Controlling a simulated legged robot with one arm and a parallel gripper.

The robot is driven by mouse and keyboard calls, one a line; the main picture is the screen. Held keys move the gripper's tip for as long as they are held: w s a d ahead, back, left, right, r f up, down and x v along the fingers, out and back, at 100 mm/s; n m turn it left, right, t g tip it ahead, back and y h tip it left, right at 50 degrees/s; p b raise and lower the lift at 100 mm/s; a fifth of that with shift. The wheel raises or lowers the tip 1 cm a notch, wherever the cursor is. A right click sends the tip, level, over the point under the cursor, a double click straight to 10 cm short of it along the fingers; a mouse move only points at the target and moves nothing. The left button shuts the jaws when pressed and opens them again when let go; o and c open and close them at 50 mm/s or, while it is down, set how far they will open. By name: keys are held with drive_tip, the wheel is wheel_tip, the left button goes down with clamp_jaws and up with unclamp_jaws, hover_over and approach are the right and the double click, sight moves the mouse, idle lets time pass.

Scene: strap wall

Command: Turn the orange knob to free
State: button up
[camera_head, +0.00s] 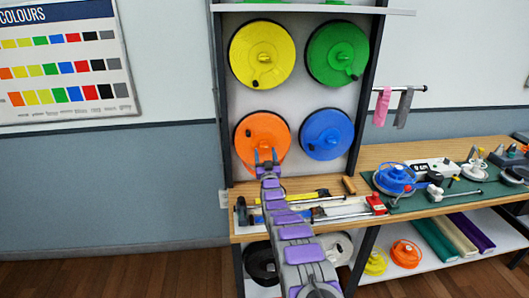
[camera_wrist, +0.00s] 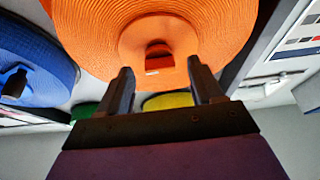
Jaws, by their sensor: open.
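The orange knob appears as a large round orange disc (camera_head: 252,127) at the lower left of a group of coloured discs on the upright panel. It fills the top of the wrist view (camera_wrist: 100,35), with a raised hub and a small dark-orange grip (camera_wrist: 158,50) carrying a pale mark. My gripper (camera_head: 266,154) is open in front of the disc's lower middle and hides part of it in the head view. In the wrist view my gripper's fingertips (camera_wrist: 160,68) are on either side of the space just below the grip. I cannot tell whether they touch anything.
Yellow (camera_head: 262,48), green (camera_head: 325,55) and blue (camera_head: 315,120) discs surround the orange one, the blue close on its right. A workbench (camera_head: 375,155) below holds tools and a red-ended bar clamp. Pink and grey straps (camera_head: 382,105) hang from a rail at right.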

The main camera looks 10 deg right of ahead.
sight(264, 145)
drive_tip(key=shift+b+x, duration=0.3)
drive_tip(key=shift+x, duration=0.55)
drive_tip(key=shift+w+r, duration=0.2)
drive_tip(key=shift+w, duration=0.05)
drive_tip(key=c, duration=1.1)
